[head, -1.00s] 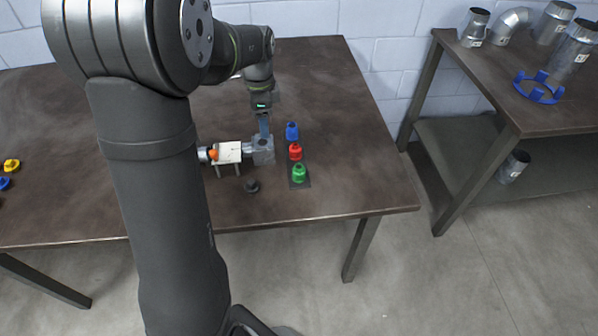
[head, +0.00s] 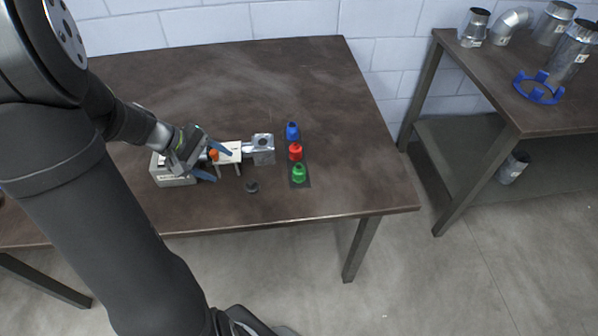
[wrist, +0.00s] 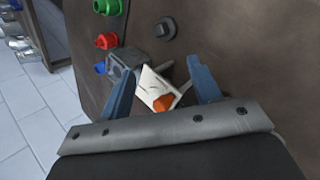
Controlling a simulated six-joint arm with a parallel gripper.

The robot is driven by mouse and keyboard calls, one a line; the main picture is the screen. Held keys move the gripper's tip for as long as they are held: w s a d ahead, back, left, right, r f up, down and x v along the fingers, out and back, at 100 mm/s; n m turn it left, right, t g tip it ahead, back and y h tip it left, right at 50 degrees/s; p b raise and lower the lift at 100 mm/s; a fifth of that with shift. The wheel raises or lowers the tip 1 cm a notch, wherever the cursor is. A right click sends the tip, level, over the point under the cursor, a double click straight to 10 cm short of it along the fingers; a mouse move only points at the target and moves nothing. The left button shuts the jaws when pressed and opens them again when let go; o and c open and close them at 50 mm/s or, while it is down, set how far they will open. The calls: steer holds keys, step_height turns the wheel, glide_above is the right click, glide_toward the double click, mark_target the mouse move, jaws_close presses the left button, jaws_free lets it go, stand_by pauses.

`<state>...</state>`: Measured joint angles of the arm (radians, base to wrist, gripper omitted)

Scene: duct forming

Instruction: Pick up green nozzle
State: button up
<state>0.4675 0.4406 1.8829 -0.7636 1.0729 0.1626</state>
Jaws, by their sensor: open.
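The green nozzle (head: 299,173) stands upright on a dark mat at the right part of the table, nearest the front edge of a row with a red nozzle (head: 295,151) and a blue nozzle (head: 292,131). In the wrist view the green nozzle (wrist: 107,6) is at the top edge, partly cut off. My gripper (head: 214,160) is open, with its blue fingers spread either side of the white-and-orange part of the fixture. It is well to the left of the green nozzle. In the wrist view my gripper (wrist: 165,88) shows no object held between its fingertips.
A metal fixture with a square block (head: 263,149) and a white plate (head: 231,152) stands between my gripper and the nozzles. A small dark knob (head: 252,187) lies in front.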

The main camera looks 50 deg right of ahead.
mark_target(295, 172)
steer(key=s+n+h, duration=0.1)
steer(key=s+n, duration=0.1)
steer(key=n, duration=0.2)
steer(key=s+f+n+h, duration=0.1)
steer(key=s+n+h, duration=0.1)
steer(key=s+n, duration=0.1)
steer(key=s+d+f+n+g+h, duration=0.1)
steer(key=s+n+h, duration=0.1)
steer(key=n, duration=0.3)
steer(key=shift+s+d, duration=0.1)
steer(key=shift+s, duration=0.55)
steer(key=n, duration=0.2)
steer(key=s+n+t+h, duration=0.1)
steer(key=n, duration=0.1)
steer(key=shift+d+f, duration=0.1)
steer(key=shift+d, duration=0.05)
steer(key=shift+h, duration=0.3)
steer(key=x, duration=1)
steer(key=shift+s+d+f, duration=0.15)
steer(key=shift+s+d, duration=0.05)
steer(key=shift+d, duration=0.1)
steer(key=shift+x, duration=3.25)
steer(key=shift+w+d, duration=0.1)
steer(key=shift+w, duration=0.1)
steer(key=c, duration=1)
